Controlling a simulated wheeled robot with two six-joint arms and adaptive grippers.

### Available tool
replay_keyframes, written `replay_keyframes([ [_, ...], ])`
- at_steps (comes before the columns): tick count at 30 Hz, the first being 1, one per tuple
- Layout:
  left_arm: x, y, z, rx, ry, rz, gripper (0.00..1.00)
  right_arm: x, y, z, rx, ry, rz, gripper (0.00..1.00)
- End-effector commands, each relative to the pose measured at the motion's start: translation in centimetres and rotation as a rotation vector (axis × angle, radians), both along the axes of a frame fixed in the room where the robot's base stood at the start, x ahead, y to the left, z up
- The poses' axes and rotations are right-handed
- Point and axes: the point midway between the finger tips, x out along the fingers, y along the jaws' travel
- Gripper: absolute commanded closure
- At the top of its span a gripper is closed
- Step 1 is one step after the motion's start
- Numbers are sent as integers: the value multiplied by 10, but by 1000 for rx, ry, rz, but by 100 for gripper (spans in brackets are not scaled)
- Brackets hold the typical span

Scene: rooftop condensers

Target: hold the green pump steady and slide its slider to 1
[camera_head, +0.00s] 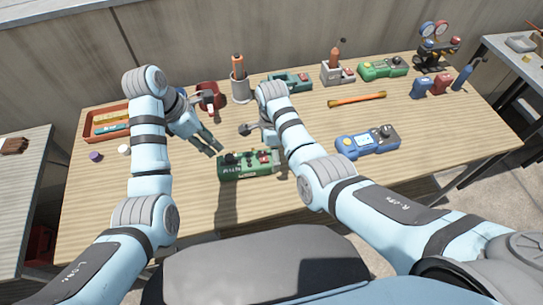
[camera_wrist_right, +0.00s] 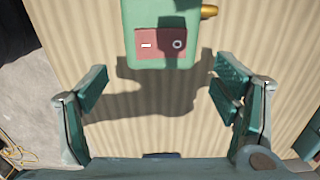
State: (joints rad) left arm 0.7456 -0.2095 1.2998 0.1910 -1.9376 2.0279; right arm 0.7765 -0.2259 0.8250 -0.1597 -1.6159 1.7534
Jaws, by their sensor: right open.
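The green pump (camera_head: 240,172) lies near the front middle of the table, with a red switch part (camera_head: 264,157) at its right end. In the right wrist view, the end of a green housing (camera_wrist_right: 150,14) shows at the top, with a red plate (camera_wrist_right: 160,43) bearing a white bar and a ring. I cannot make out the slider's setting. My right gripper (camera_wrist_right: 162,90) is open and empty, its fingers apart over bare table just off that end. My left gripper (camera_head: 213,150) hangs behind and left of the pump, apart from it; its finger gap is unclear.
A blue device (camera_head: 367,141) lies right of the pump, an orange bar (camera_head: 357,98) beyond it. A teal unit (camera_head: 290,83) and another green unit (camera_head: 383,68) stand at the back. A red tray (camera_head: 92,132) is at left. Bare table lies at front right.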

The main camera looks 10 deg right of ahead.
Motion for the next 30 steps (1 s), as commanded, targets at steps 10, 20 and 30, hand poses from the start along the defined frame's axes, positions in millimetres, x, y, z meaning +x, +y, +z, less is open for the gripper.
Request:
replay_keyframes([
  [10,0,0,0,0,0,0,67,0,0,-42,0,-1,0,18],
  [20,0,0,0,0,0,0,67,0,-1,-42,0,-2,0,36],
  [30,0,0,0,0,0,0,67,0,-1,-42,-1,-2,0,90],
])
